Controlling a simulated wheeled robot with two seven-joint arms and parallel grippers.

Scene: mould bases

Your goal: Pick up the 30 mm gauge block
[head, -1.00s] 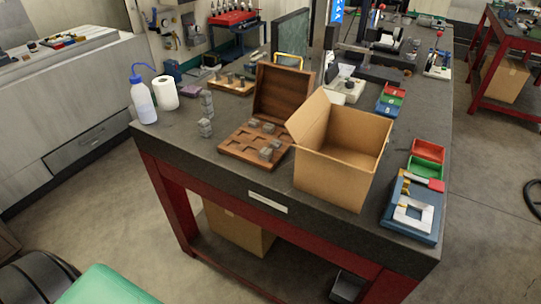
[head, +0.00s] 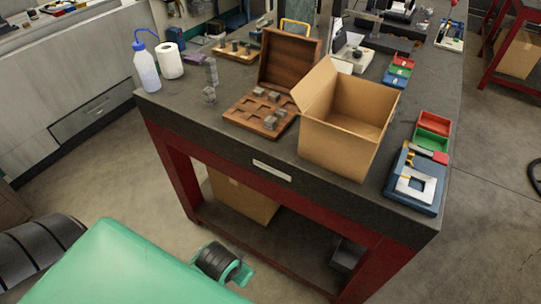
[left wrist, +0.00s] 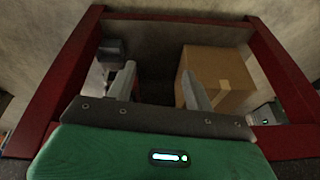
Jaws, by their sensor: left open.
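Several small grey gauge blocks (head: 270,121) sit in the open wooden case (head: 242,128) on the dark bench top. More grey blocks stand in a small stack (head: 211,80) to the left of the case. No size marks are readable, so I cannot tell which block is the 30 mm one. My left gripper (left wrist: 160,90) is open with nothing between its fingers. In the left wrist view it faces the red frame and lower shelf of the bench, below the bench top and away from the blocks. My right gripper is not in view.
An open cardboard box (head: 335,145) stands right of the case. A wash bottle (head: 147,70) and paper roll (head: 170,62) stand at the left. Red and green bins (head: 432,135) and a blue fixture (head: 413,188) are at the right. Another carton (head: 240,197) sits under the bench.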

